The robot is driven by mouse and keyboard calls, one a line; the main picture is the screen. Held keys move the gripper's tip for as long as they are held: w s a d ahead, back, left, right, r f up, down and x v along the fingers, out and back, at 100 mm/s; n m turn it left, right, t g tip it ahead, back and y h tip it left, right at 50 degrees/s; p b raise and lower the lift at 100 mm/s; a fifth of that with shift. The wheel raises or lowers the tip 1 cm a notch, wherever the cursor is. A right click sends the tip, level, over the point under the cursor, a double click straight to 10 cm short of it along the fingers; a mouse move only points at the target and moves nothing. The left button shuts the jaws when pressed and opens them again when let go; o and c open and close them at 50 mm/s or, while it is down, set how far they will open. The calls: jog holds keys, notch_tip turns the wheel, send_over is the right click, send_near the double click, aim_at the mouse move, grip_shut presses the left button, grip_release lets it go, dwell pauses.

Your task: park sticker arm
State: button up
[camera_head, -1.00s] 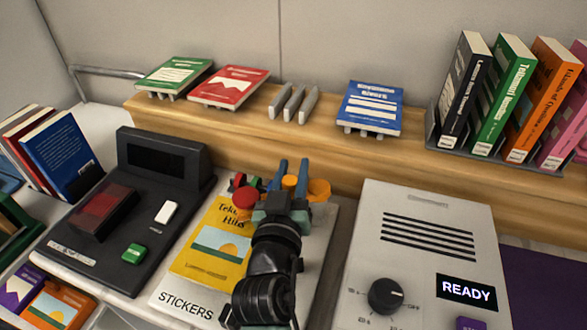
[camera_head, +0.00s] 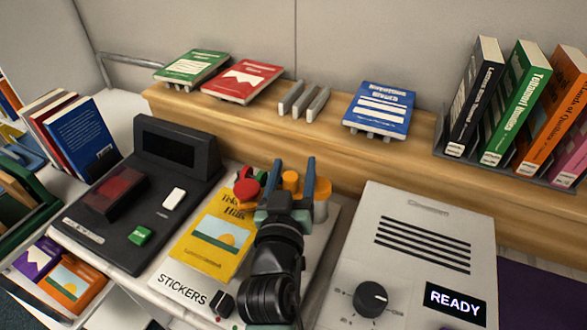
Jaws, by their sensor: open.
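My gripper (camera_head: 289,185) reaches over the back of the sticker board (camera_head: 183,284), which is marked STICKERS. Its two blue fingers are apart, with no thing clearly held between them. A yellow book with a landscape picture (camera_head: 215,240) lies on the board, left of my arm. Orange round pieces (camera_head: 291,180) show behind and between the fingers. My wrist hides the right part of the board.
A black scanner-like device (camera_head: 130,210) stands to the left. A grey machine with a dial and a READY display (camera_head: 410,265) stands close on the right. Behind is a wooden shelf (camera_head: 240,120) with a blue book (camera_head: 379,108) and upright books (camera_head: 510,105) at the right.

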jog(key=s+a+b, duration=0.1)
jog(key=s, duration=1.2)
jog(key=shift+a, duration=0.15)
